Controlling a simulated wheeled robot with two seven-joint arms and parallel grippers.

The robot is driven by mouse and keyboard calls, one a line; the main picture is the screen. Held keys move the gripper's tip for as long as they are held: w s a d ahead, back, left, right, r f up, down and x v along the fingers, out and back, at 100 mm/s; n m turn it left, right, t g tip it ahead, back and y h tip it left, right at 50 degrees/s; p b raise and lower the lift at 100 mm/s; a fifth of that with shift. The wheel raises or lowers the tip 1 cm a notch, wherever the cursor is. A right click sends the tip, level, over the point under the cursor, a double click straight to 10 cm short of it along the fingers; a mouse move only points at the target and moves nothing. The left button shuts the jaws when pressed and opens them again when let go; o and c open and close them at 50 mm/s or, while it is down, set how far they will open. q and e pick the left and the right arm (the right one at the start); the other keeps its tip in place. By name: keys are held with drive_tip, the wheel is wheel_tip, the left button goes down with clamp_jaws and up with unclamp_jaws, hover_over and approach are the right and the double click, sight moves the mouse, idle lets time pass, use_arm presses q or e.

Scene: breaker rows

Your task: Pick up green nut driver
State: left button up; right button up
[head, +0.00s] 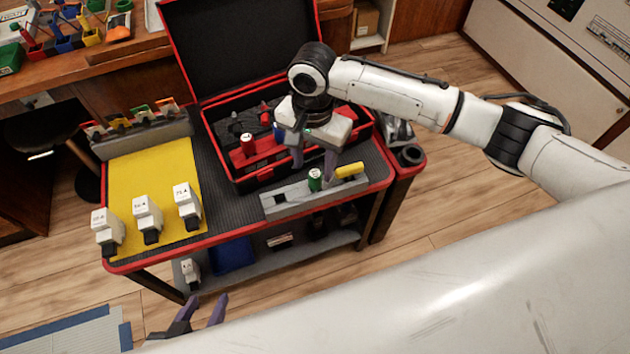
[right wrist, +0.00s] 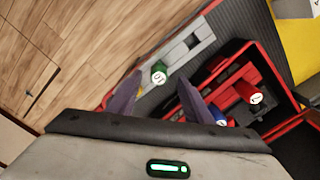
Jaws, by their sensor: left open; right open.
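The green nut driver (head: 315,179) stands upright in the grey holder (head: 285,200) at the cart's front edge, and only its round green handle shows. In the right wrist view its green handle (right wrist: 158,73) with a white marked cap lies just beyond the fingertips. My right gripper (head: 314,163) is open and empty, a little above and behind the green handle. In the right wrist view the fingers (right wrist: 160,92) are spread, with the handle near the gap between them. My left gripper (head: 205,312) is open and empty, low in front of the cart.
A yellow handle (head: 349,170) sits right of the green one in the holder. A red driver (head: 248,145) and a blue one (right wrist: 219,118) are in the open red-edged toolbox (head: 238,187). Several white breakers (head: 148,218) stand on the yellow mat (head: 155,172) at left.

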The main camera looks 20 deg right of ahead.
sight(315, 174)
wheel_tip(315, 174, down, 5)
drive_tip(key=shift+d+r+b, duration=0.15)
drive_tip(key=shift+r+b, duration=0.05)
drive_tip(key=shift+b, duration=0.2)
drive_tip(key=shift+c, duration=0.3)
clamp_jaws()
drive_tip(key=shift+r, duration=0.15)
